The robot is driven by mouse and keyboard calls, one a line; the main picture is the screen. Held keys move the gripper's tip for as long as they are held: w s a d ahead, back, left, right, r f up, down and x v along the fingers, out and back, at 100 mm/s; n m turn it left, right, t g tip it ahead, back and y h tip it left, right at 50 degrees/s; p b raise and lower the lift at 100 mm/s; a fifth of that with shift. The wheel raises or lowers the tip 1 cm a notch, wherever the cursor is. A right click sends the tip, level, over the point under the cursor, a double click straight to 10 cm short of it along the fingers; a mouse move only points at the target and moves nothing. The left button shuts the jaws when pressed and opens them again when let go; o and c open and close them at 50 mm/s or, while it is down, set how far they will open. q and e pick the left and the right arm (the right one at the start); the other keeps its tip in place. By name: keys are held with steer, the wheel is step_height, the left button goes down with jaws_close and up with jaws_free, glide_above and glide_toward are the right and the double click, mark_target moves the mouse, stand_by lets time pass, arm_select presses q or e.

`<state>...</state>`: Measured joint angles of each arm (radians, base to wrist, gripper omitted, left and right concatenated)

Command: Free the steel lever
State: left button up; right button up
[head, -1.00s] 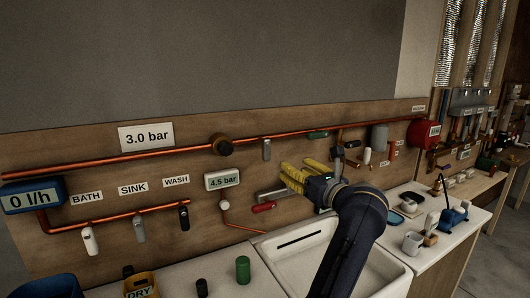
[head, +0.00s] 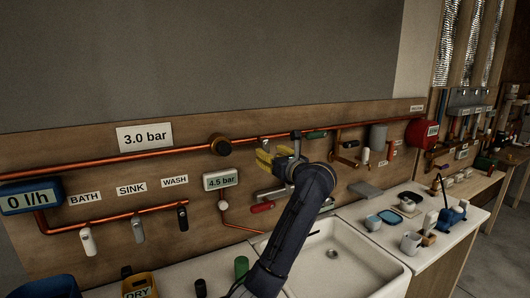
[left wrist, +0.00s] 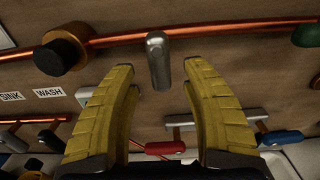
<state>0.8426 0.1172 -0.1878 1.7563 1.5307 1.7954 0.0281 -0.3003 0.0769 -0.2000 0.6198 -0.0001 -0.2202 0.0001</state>
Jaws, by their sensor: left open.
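The steel lever (head: 264,143) hangs from the long copper pipe, just right of the dark round knob. In the left wrist view the grey lever (left wrist: 158,62) hangs down between and just beyond the two yellow fingers. My left gripper (head: 268,158) is open in front of the board, just below the pipe, and its fingers hide the lower part of the lever in the head view. In the left wrist view the open fingers (left wrist: 153,75) stand one on each side of the lever, with gaps on both sides. My right gripper is not in view.
The dark knob on a brass collar (left wrist: 62,53) sits left of the lever on the pipe (head: 110,157). Below are the steel tap bar with a red handle (head: 262,207) and the white sink (head: 350,240). A green handle (head: 316,135) is to the right.

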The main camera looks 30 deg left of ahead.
mark_target(267, 152)
arm_select(q)
steer(key=shift+x, duration=1.85)
steer(key=shift+c, duration=0.5)
jaws_close()
